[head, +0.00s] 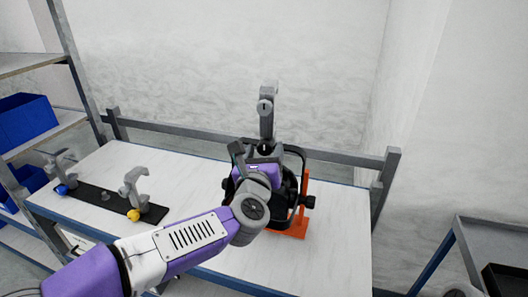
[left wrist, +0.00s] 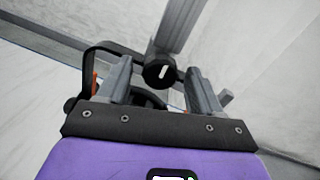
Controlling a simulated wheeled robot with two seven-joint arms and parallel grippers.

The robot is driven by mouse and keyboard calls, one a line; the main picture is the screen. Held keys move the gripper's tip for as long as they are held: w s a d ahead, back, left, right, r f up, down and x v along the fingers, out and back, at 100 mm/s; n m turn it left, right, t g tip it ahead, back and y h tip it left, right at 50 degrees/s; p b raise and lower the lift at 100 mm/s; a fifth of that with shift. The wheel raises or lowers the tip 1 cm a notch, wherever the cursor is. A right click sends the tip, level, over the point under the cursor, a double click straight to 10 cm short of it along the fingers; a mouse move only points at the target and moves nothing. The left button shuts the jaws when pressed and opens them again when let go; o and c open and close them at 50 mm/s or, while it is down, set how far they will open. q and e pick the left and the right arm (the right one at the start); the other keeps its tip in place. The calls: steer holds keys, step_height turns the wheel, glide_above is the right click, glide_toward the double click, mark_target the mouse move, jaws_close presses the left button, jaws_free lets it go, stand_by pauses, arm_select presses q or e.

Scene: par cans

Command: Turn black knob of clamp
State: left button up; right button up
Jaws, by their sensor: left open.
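A grey clamp (head: 267,125) stands upright above a black par can (head: 291,190) on an orange stand (head: 300,224). The clamp's black knob (head: 265,147) is round. In the left wrist view the knob (left wrist: 158,72) faces the camera, with a pale mark on its face. My left gripper (head: 256,153) is open at the clamp. In the left wrist view its fingers stand on either side of the knob, with gaps visible on both sides. My gripper and forearm hide much of the par can. My right gripper is not in view.
The par can stands on a white table (head: 330,250) with a grey rail (head: 340,155) behind it. A black bar (head: 108,202) with two more grey clamps, one blue-knobbed and one yellow-knobbed, lies at the left. Shelves with blue bins (head: 25,118) stand further left. The table's right part is clear.

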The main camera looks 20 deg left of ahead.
arm_select(q)
steer(key=shift+w, duration=0.1)
steer(key=c, duration=1.1)
steer(key=shift+o, duration=0.2)
steer(key=shift+m, duration=0.3)
